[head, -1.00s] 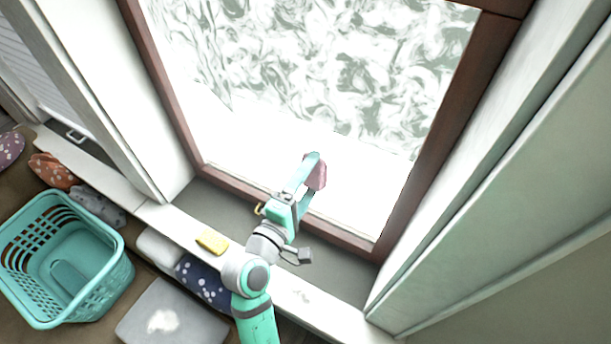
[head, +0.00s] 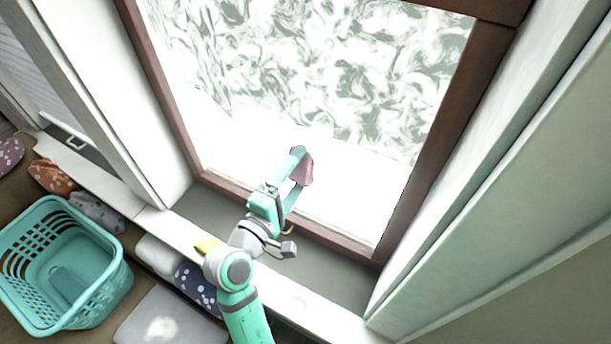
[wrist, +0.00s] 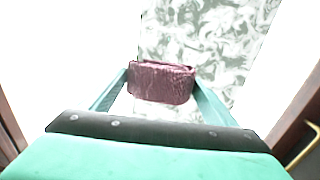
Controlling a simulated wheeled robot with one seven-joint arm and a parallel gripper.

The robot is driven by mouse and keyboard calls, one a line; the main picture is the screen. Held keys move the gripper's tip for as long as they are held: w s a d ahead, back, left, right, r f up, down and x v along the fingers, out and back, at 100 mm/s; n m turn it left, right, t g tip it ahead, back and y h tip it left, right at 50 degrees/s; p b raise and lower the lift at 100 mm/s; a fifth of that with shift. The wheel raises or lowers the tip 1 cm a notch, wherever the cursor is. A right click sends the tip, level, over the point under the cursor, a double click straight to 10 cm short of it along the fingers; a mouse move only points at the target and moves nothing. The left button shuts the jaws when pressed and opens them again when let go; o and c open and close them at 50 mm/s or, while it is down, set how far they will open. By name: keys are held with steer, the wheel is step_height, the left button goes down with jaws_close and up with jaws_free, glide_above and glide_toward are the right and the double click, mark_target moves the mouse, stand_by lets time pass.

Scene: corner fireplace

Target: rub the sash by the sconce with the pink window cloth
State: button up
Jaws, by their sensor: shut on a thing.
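The pink window cloth (head: 304,168) is a folded dusky pink pad between the fingertips of my gripper (head: 297,170). My gripper is shut on it and holds it up in front of the window sash (head: 427,130), over the lower part of the pane. In the wrist view the cloth (wrist: 162,82) sits across both teal fingers, with the patterned glass behind it. I cannot tell whether the cloth touches the glass. The sash has a dark brown frame and a bright white lower area. No sconce shows in either view.
A teal basket (head: 62,262) stands at the lower left, near several patterned cushions (head: 50,176). White casing (head: 480,170) bounds the right side. A brass handle (wrist: 301,146) shows in the wrist view.

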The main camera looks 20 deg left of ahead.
mark_target(310, 172)
steer(key=shift+w+a+f, duration=0.1)
steer(key=shift+a, duration=1.75)
steer(key=shift+w+a+f, duration=0.1)
steer(key=shift+a, duration=1.75)
steer(key=shift+w+a, duration=0.15)
steer(key=shift+a, duration=0.7)
steer(key=shift+w+a, duration=0.1)
steer(key=shift+a, duration=0.7)
steer(key=shift+s+r, duration=0.1)
steer(key=shift+r, duration=1)
steer(key=shift+d, duration=2.05)
steer(key=shift+s+d, duration=0.2)
steer(key=shift+d, duration=1.45)
steer(key=shift+s+d, duration=0.2)
steer(key=shift+d, duration=3)
steer(key=shift+d+r, duration=0.1)
steer(key=shift+d, duration=0.1)
steer(key=shift+r, duration=1.2)
steer(key=shift+a+f, duration=0.15)
steer(key=shift+a, duration=1.75)
steer(key=shift+w+a, duration=0.2)
steer(key=shift+a, duration=1.55)
steer(key=shift+w+a, duration=0.2)
steer(key=shift+a, duration=3.25)
